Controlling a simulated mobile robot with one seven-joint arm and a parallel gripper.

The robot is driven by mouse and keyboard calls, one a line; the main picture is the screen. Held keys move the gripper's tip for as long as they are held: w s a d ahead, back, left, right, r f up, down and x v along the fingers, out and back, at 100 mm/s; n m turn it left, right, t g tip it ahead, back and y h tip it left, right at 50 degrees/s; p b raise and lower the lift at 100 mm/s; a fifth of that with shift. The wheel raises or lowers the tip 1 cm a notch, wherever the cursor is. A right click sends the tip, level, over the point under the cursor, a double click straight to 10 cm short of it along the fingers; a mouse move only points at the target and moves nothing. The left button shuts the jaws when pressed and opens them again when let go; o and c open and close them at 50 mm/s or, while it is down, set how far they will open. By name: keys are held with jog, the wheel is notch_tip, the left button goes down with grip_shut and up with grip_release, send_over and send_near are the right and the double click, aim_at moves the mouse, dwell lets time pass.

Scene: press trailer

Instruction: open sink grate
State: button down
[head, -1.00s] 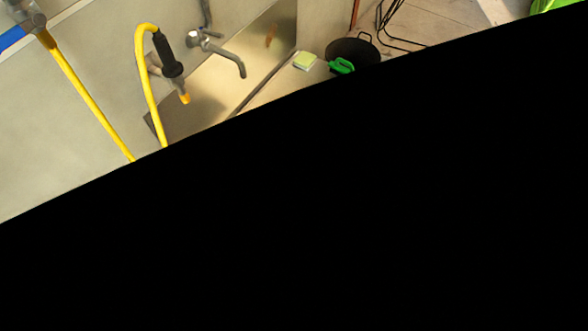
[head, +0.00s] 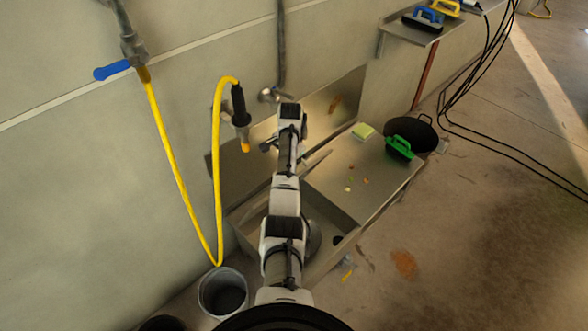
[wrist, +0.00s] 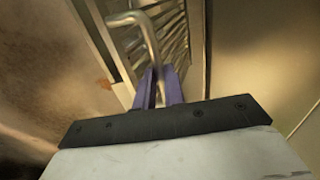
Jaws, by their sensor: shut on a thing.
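In the wrist view, my gripper (wrist: 160,80) has two purple fingers close together, shut on the lower end of a bent metal rod handle (wrist: 148,38). A slatted metal grate (wrist: 172,28) lies behind the handle, beside a plain metal wall on the right. Whether the grate is lifted I cannot tell. In the head view, my arm reaches over the steel sink (head: 330,218) and hides part of its basin. My fingers and the grate cannot be made out there.
A yellow hose (head: 183,190) hangs left of the sink above a grey bucket (head: 223,291). The drainboard (head: 375,178) holds a sponge (head: 363,131) and a green brush (head: 399,147). A black pan-like object (head: 425,128) is behind it. Floor at right is mostly open.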

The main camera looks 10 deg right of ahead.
jog(key=shift+s+a+f, duration=0.15)
jog(key=shift+a+f, duration=0.15)
jog(key=shift+f, duration=0.2)
jog(key=c, duration=1.5)
grip_release()
jog(key=shift+f, duration=0.1)
jog(key=shift+d+r, duration=0.1)
jog(key=shift+r, duration=0.1)
jog(key=shift+w+r, duration=0.1)
jog(key=shift+w, duration=0.1)
jog(key=shift+r, duration=0.25)
jog(key=r, duration=1.3)
jog(key=shift+s+d, duration=0.3)
jog(key=shift+s, duration=0.1)
